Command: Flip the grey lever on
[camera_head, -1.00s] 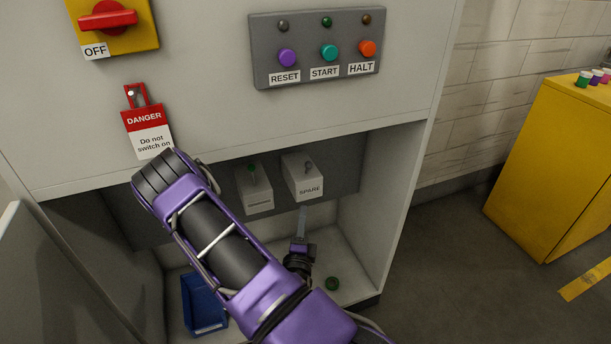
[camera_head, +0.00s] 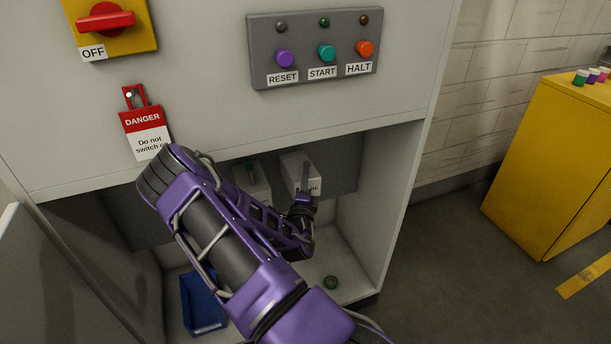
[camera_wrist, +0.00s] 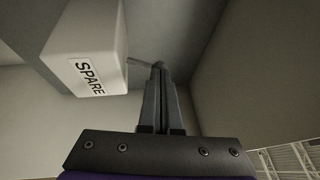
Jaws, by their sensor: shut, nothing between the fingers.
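The white box labelled SPARE (camera_head: 293,174) is on the grey back panel inside the lower bay. It also shows in the wrist view (camera_wrist: 88,42). A thin grey lever (camera_wrist: 138,62) sticks out from beside this box in the wrist view. In the head view my gripper hides it. My gripper (camera_head: 306,166) points up in front of the box's right part. It is shut and empty. In the wrist view my fingertips (camera_wrist: 158,67) are at the lever's free end; I cannot tell whether they touch it.
The bay's right wall (camera_head: 385,200) is close.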

